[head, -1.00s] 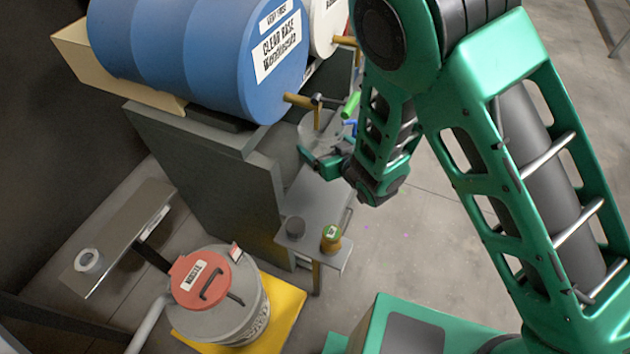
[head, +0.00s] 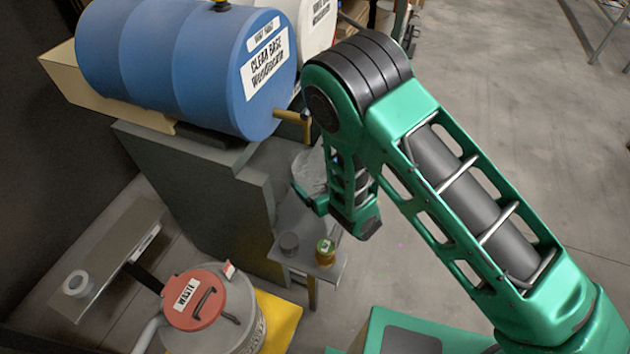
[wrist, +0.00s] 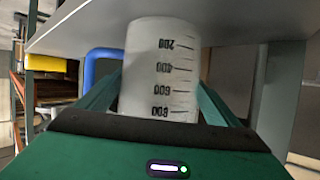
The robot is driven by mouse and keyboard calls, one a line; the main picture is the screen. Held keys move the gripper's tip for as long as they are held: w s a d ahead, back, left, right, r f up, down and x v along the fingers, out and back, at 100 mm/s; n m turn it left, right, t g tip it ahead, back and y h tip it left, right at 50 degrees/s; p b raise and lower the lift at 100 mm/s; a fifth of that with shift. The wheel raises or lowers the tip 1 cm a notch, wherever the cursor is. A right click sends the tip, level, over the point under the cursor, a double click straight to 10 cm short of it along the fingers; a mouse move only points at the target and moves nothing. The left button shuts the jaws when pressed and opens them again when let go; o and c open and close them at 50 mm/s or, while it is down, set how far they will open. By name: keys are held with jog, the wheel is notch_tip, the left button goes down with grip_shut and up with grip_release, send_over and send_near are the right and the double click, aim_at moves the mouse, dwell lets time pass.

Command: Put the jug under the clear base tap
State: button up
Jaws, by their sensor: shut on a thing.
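The clear base drum (head: 190,65) is blue and lies on its side, with a brass tap (head: 290,116) on its front end. The jug (head: 311,170) is pale and translucent, below the tap in the head view and partly hidden by my arm. My gripper (head: 318,198) is shut on it. In the wrist view the jug (wrist: 160,70) is between the green fingers, its scale marks upside down. Its base end is close to a grey surface (wrist: 240,20); I cannot tell whether they touch. Whether the jug is exactly under the tap outlet is unclear.
A waste bin (head: 215,315) with a red lid stands at lower left. A white drum (head: 315,25) is behind. Open floor lies right.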

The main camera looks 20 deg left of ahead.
jog(key=o, duration=1)
jog(key=shift+f, duration=0.1)
